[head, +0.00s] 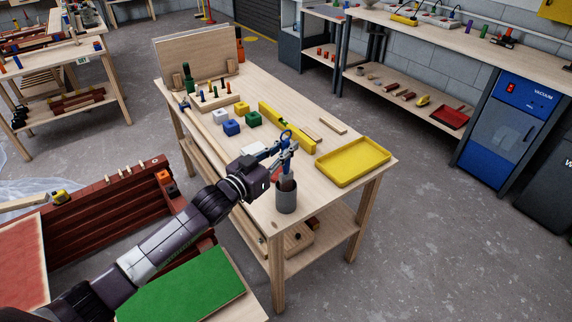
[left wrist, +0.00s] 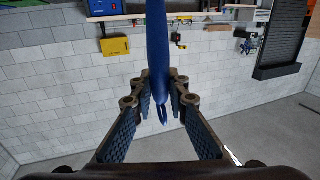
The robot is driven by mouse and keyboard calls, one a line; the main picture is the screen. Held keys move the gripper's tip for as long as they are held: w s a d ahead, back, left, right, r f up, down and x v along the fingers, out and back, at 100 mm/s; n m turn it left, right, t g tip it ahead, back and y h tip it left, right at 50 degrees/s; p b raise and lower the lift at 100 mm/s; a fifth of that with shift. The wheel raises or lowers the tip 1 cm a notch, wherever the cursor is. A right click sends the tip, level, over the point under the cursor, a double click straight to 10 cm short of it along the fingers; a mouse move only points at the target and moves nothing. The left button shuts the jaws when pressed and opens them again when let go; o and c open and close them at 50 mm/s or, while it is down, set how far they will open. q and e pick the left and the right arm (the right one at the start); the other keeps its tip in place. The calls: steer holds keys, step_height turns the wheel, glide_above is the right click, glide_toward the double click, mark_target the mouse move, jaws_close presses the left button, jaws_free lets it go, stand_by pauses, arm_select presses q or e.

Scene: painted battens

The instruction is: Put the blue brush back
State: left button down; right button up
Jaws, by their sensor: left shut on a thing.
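My left gripper (head: 284,149) is shut on the blue brush, over the right front part of the wooden workbench. In the left wrist view the brush's blue handle (left wrist: 157,50) lies between the two fingers (left wrist: 163,105), with its narrow holed end near the fingertips. A grey cylindrical cup (head: 286,200) stands upright on the bench just below the gripper. Something red and something dark brown show at the cup's mouth. My right gripper is not in view.
A yellow tray (head: 353,163) lies right of the cup, and a yellow batten (head: 287,127) lies behind. White, blue and green blocks (head: 254,119) sit mid-bench. A peg rack (head: 212,105) stands farther back. The bench's front edge is close to the cup.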

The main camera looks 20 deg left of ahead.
mark_target(284, 167)
arm_select(q)
steer(key=shift+f, duration=3.25)
steer(key=c, duration=1.9)
jaws_free()
steer(key=shift+f, duration=0.1)
steer(key=shift+s, duration=0.1)
steer(key=shift+b+v, duration=0.65)
steer(key=shift+v, duration=5.25)
